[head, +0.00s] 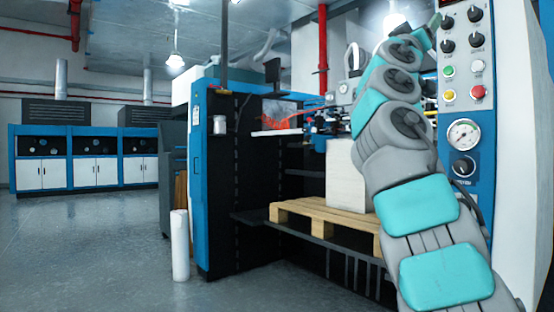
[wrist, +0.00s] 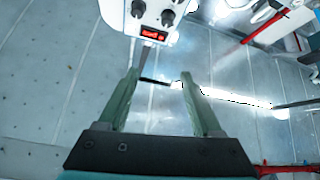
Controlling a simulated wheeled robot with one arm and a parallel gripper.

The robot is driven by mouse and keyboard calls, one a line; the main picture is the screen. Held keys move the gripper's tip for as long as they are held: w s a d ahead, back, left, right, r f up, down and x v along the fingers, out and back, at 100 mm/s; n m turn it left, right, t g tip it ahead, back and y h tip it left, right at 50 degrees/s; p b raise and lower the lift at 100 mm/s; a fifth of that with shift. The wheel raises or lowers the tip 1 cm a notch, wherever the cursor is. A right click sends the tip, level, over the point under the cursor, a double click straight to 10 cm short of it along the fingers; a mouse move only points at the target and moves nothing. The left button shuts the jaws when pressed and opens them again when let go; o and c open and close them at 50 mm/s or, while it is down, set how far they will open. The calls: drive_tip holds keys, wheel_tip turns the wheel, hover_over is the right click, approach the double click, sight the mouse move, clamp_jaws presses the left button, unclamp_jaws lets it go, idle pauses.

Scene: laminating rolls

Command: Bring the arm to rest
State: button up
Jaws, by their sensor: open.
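My arm is raised on the right side of the head view, bent upward beside a control panel (head: 466,100). My gripper (wrist: 160,78) shows in the wrist view with its two green fingers spread apart and nothing between them. It points up toward the ceiling and lights. In the head view only a small green part of the gripper shows at the top, next to the panel's upper knobs, and its fingertips cannot be made out there.
The panel, with knobs, buttons and a gauge (head: 463,134), stands close to my arm. Behind the arm is a blue and black machine (head: 203,200) with a white stack (head: 346,172) on a wooden pallet (head: 322,216). A white roll (head: 180,245) stands on the floor. The left floor is clear.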

drive_tip(key=w+d+f+n+g+y+p, duration=0.1)
drive_tip(key=d+f+g+y, duration=0.25)
drive_tip(key=f, duration=0.45)
drive_tip(key=w+d+f+g+y+p, duration=0.15)
drive_tip(key=d+f, duration=0.25)
drive_tip(key=f, duration=0.5)
drive_tip(key=s+a+f+n+g+y+p, duration=0.1)
drive_tip(key=s+f+g+y, duration=0.25)
drive_tip(key=f, duration=0.75)
drive_tip(key=s+a+f+g+y+p, duration=0.15)
drive_tip(key=s+f, duration=0.25)
drive_tip(key=f, duration=0.7)
drive_tip(key=s+a+f+n+g+y+p, duration=0.1)
drive_tip(key=s+a+f+g+y, duration=0.15)
drive_tip(key=s+f, duration=0.35)
drive_tip(key=s+a+f+g+y, duration=0.1)
drive_tip(key=s+a+f, duration=0.35)
drive_tip(key=f, duration=0.25)
drive_tip(key=s+a+f+n+g+y+p, duration=0.1)
drive_tip(key=s+a+f+y, duration=0.15)
drive_tip(key=s+f, duration=0.4)
drive_tip(key=s+a+f+n+g+y, duration=0.1)
drive_tip(key=s+a+f+g, duration=0.1)
drive_tip(key=s+a+f, duration=0.3)
drive_tip(key=s+a+f+n+g+y+p, duration=0.1)
drive_tip(key=s+a+f, duration=0.4)
drive_tip(key=s, duration=0.7)
drive_tip(key=shift+a+f+g+y, duration=0.3)
drive_tip(key=shift+f+g+y, duration=0.1)
drive_tip(key=shift+g, duration=0.45)
